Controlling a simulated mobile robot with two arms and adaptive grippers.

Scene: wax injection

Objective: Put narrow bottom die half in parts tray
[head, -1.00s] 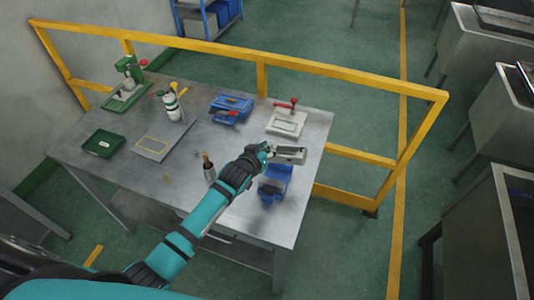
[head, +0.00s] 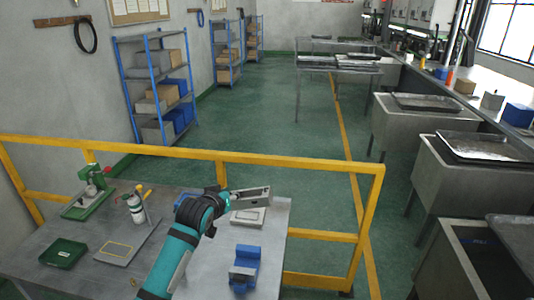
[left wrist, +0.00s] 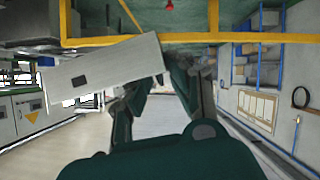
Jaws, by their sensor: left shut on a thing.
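My left gripper (head: 226,201) is shut on a light grey rectangular block, the narrow bottom die half (head: 252,197). It holds the block raised above the right part of the workbench, in front of the yellow rail. In the left wrist view the block (left wrist: 105,70) sticks out to the left from the fingers and shows a small dark square recess. A shallow green tray (head: 63,253), which looks like the parts tray, lies at the bench's left side, well away from the gripper. My right gripper is not in view.
A blue fixture (head: 244,265) stands on the bench right of my arm. A grey plate with yellow outline (head: 118,251), a white bottle (head: 136,209) and a green press (head: 91,192) stand at left. The yellow rail (head: 280,167) runs behind the bench.

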